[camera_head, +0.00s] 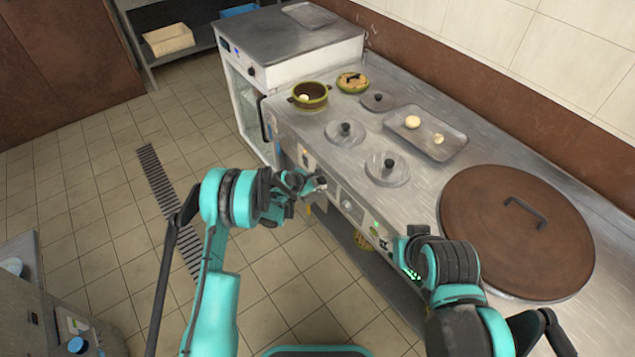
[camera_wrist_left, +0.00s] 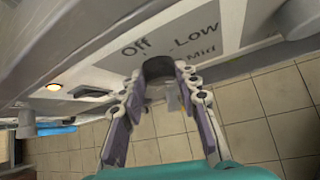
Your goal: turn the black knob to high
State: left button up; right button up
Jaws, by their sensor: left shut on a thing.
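The black knob (camera_wrist_left: 158,70) is on the panel at the front of the steel counter. In the left wrist view it sits between my left gripper's fingers (camera_wrist_left: 163,88), which are closed against its sides. The labels Off, Low and Mid show on the panel (camera_wrist_left: 215,32) around the knob; no High label can be seen. In the head view my left gripper (camera_head: 318,186) is at the counter's front face and hides the knob. My right arm is near the counter's front edge, and its finger opening cannot be made out.
The counter holds a large brown lid (camera_head: 490,235), a tray (camera_head: 412,138) with two pale pieces, several smaller metal lids, and a green pot (camera_head: 310,93). A lit orange lamp (camera_wrist_left: 54,87) is on the panel. The tiled floor (camera_head: 100,190) at left is open.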

aim_at(322, 161)
pick_arm(q)
jog(key=m+t, duration=0.1)
jog(key=t+y, duration=0.1)
jog(key=t, duration=0.1)
jog(key=shift+s+d+f+m, duration=0.1)
jog(key=shift+s+d+m, duration=0.1)
jog(key=shift+m, duration=0.2)
jog(key=shift+f+m+t+y, duration=0.1)
jog(key=shift+m+t+y, duration=0.65)
jog(key=shift+t, duration=0.35)
jog(key=o, duration=1.2)
jog(key=shift+c, duration=0.2)
notch_tip(322, 161, up, 10)
